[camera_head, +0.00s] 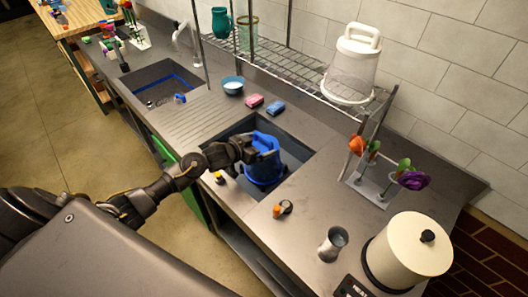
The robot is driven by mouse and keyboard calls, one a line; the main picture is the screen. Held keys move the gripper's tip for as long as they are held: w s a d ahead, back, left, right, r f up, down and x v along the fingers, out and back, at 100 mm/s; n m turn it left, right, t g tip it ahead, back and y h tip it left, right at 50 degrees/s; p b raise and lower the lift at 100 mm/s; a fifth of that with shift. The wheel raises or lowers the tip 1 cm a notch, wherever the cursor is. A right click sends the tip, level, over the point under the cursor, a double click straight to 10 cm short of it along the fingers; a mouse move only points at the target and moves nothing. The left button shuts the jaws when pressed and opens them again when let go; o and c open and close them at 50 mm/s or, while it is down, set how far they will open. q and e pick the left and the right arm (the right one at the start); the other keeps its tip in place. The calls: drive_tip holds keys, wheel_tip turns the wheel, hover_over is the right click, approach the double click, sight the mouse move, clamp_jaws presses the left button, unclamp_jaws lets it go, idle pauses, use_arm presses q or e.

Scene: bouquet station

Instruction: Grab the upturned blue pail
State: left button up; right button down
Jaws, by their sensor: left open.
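The blue pail (262,171) is in the near sink basin of the counter, with its wider rim down and a blue handle-like part near its top. My left gripper (262,155) reaches in from the left and is at the pail's upper part, overlapping it in the view. Its jaws are open; I cannot tell whether they touch the pail. The gripper hides part of the pail's top. My right gripper does not show.
A white pail (349,69) stands on the wire rack (300,62). A cream canister (408,250), a metal cup (332,243) and a flower holder (372,185) occupy the right counter. Pink and blue sponges (275,108) and a blue bowl (233,85) lie behind the sink.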

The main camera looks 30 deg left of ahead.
use_arm(q)
drive_tip(key=shift+w+f, duration=0.1)
drive_tip(key=shift+w, duration=0.05)
drive_tip(key=c, duration=1.2)
drive_tip(key=shift+c, duration=0.2)
